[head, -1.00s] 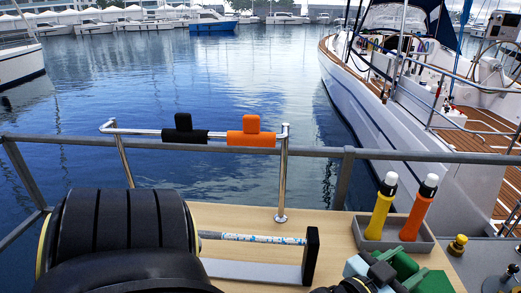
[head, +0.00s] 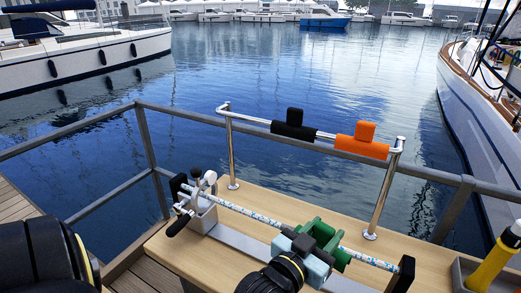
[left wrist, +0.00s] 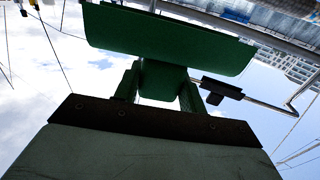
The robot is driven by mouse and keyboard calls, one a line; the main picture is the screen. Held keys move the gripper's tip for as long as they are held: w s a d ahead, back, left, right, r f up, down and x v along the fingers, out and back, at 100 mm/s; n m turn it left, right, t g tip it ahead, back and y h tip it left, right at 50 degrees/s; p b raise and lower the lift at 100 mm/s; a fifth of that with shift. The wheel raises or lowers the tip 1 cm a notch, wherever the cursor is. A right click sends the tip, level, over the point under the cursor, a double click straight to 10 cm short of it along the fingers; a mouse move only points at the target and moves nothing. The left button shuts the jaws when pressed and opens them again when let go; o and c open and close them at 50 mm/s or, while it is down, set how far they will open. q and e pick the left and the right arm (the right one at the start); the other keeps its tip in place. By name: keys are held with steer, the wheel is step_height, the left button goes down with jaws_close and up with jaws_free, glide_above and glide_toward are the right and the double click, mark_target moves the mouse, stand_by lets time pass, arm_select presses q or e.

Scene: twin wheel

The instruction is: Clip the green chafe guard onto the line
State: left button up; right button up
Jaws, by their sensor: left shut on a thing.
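The white-and-blue line (head: 248,213) runs taut across the wooden bench, from a clamp at the left to a black end plate at the right. The green chafe guard (head: 323,232) is at the right half of the line, overlapping it in the head view. I cannot tell whether the line lies inside its slot. My left gripper (head: 305,247) is shut on the guard from the near side. My right gripper is out of view.
The clamp (head: 203,205) with a black handle and the black end plate (head: 402,274) bound the line. Behind, a steel rail carries a black guard (head: 293,126) and an orange guard (head: 361,142). A yellow bottle (head: 495,259) stands at the right edge. Bare bench lies behind the line.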

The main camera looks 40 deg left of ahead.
arm_select(q)
steer(key=w+a+r+n+y+p, duration=0.2)
steer(key=w+a+r+y+p, duration=0.2)
steer(key=a+r+p, duration=0.5)
step_height(320, 180, up, 4)
steer(key=shift+w+a+n+g, duration=0.15)
steer(key=shift+a+n+g, duration=0.15)
steer(key=shift+a+n, duration=0.15)
step_height(320, 180, down, 6)
steer(key=b, duration=0.2)
steer(key=shift+f, duration=0.1)
